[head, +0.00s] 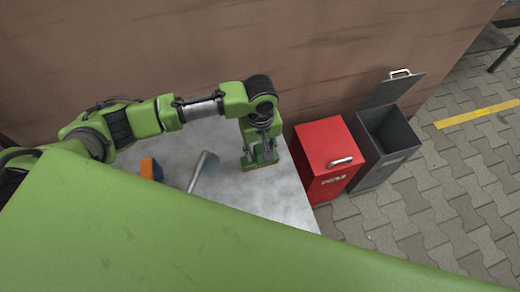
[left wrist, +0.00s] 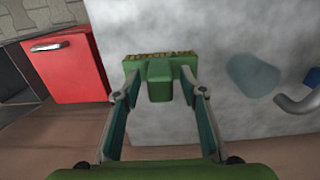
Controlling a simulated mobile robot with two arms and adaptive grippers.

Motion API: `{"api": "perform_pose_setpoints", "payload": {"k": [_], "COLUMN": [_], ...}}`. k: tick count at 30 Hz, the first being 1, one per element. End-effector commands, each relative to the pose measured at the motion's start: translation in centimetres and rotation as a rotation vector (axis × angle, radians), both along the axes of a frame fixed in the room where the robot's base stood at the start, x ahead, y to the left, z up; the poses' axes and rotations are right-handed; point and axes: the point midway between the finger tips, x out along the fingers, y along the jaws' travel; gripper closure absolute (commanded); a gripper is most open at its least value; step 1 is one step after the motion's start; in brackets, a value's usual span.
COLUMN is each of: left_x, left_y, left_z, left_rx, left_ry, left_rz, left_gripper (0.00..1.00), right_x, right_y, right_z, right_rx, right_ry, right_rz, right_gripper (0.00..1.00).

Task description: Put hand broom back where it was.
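The hand broom (left wrist: 160,82) is green with a brownish bristle edge, seen in the left wrist view at the fingertips. In the head view its brown lower edge (head: 262,166) shows below the gripper, on or just over the grey tabletop. My left gripper (head: 261,150) points down at it from above. In the left wrist view the left gripper's fingers (left wrist: 160,88) stand apart on both sides of the broom's narrow middle part, with a gap visible on each side. My right gripper does not show.
The grey table (head: 225,140) also holds an orange and blue object (head: 151,169) and a grey tool or scoop (head: 204,170). A red bin (head: 325,160) and an open dark bin (head: 388,135) stand right of the table. A brown wall (head: 180,45) rises behind.

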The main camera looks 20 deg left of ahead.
Motion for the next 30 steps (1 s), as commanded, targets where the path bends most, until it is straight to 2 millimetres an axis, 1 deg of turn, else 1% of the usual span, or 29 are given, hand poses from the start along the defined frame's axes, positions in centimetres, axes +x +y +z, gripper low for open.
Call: {"api": "perform_pose_setpoints", "payload": {"k": [4, 7, 11, 18, 21, 25, 30], "left_x": [0.0, 0.1, 0.1, 0.1, 0.1, 0.1, 0.0], "left_y": [0.0, 0.0, -0.1, -0.1, -0.1, -0.1, 0.0], "left_z": [0.1, 1.1, 3.5, 8.7, 10.3, 11.7, 12.3], "left_rx": [0.000, 0.000, -0.003, -0.001, -0.001, -0.002, -0.001], "left_ry": [-0.001, -0.001, -0.003, -0.003, -0.002, -0.001, 0.001], "left_rz": [-0.001, -0.001, -0.001, -0.001, -0.001, 0.000, 0.000], "left_gripper": [0.61, 0.61, 0.61, 0.61, 0.61, 0.61, 0.61], "right_x": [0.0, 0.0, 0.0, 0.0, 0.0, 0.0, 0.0], "right_y": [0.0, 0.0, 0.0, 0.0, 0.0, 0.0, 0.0], "right_z": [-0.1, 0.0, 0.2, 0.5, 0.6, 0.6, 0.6], "right_rx": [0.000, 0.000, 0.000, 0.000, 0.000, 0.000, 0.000], "right_ry": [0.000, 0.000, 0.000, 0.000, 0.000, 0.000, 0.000], "right_rz": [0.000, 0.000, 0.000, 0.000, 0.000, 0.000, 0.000], "right_gripper": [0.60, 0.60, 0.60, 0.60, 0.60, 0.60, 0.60]}}
